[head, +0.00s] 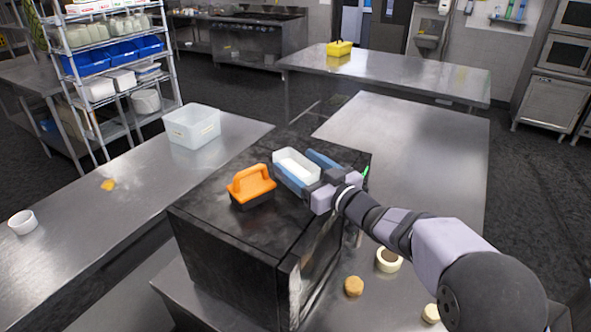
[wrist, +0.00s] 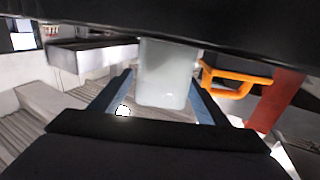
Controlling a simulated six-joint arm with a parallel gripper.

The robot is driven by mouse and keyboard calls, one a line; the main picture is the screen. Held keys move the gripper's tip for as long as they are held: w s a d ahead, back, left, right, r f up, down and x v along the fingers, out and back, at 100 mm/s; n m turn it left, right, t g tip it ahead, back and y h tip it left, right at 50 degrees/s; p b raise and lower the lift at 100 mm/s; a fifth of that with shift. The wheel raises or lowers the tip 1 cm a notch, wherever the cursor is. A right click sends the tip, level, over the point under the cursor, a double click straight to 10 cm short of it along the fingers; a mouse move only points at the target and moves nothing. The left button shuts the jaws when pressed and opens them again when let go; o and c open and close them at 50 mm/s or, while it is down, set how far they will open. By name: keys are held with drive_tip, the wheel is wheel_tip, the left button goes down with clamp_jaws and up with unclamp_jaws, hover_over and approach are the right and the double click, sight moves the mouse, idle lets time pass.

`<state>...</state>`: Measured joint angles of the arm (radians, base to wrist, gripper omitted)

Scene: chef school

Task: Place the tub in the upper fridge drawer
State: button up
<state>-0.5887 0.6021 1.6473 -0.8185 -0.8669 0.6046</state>
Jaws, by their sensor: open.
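The tub (head: 296,162) is a small, white, open-topped rectangular container on top of a black box-shaped unit (head: 213,215), near its back. My gripper (head: 293,168) reaches in from the right, with blue fingers open on either side of the tub. In the wrist view the pale tub (wrist: 165,75) sits between the two fingers (wrist: 162,92); I cannot tell whether they touch it. No fridge drawer can be clearly made out; the unit's right-hand face is partly hidden below my arm.
An orange-handled dark tool (head: 251,186) stands just left of the tub, close to my left finger. A larger clear bin (head: 192,126) and a white cup (head: 23,222) stand on the left counter. Small round items, including a cream ring-shaped one (head: 389,260), lie below my arm.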

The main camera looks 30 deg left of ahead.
sight(296, 170)
drive_tip(key=shift+x, duration=0.85)
drive_tip(key=shift+r, duration=0.1)
drive_tip(key=c, duration=1.4)
drive_tip(key=shift+r, duration=0.1)
wheel_tip(296, 170, up, 10)
drive_tip(key=shift+f+b, duration=0.1)
drive_tip(key=shift+b, duration=0.4)
